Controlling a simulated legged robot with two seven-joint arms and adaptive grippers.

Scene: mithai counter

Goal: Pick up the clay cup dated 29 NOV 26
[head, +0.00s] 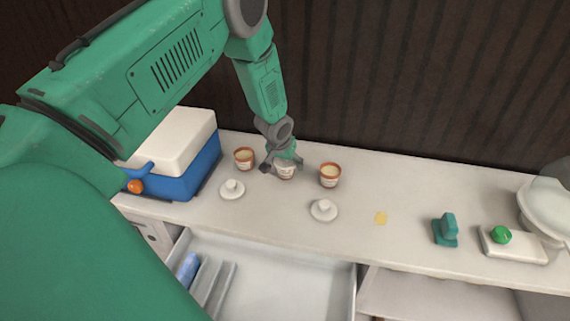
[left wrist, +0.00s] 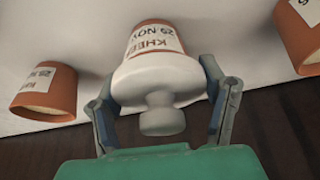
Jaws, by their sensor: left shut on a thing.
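A clay cup with a white knobbed lid (left wrist: 158,80) is between the fingers of my left gripper (head: 282,164). In the left wrist view the cup's (left wrist: 155,38) label appears upside down and reads KHEER and 29 NOV; the year is hidden. The fingers (left wrist: 162,98) are shut on it from both sides. In the head view this cup (head: 286,173) is at the counter top; I cannot tell if it touches. An open clay cup (head: 244,158) stands to its left and another (head: 330,174) to its right. Their dates are not clearly readable. My right gripper is not in view.
Two loose white lids (head: 232,189) (head: 323,210) lie in front of the cups. A blue cooler box (head: 190,175) stands at left. An open drawer (head: 290,270) is below.

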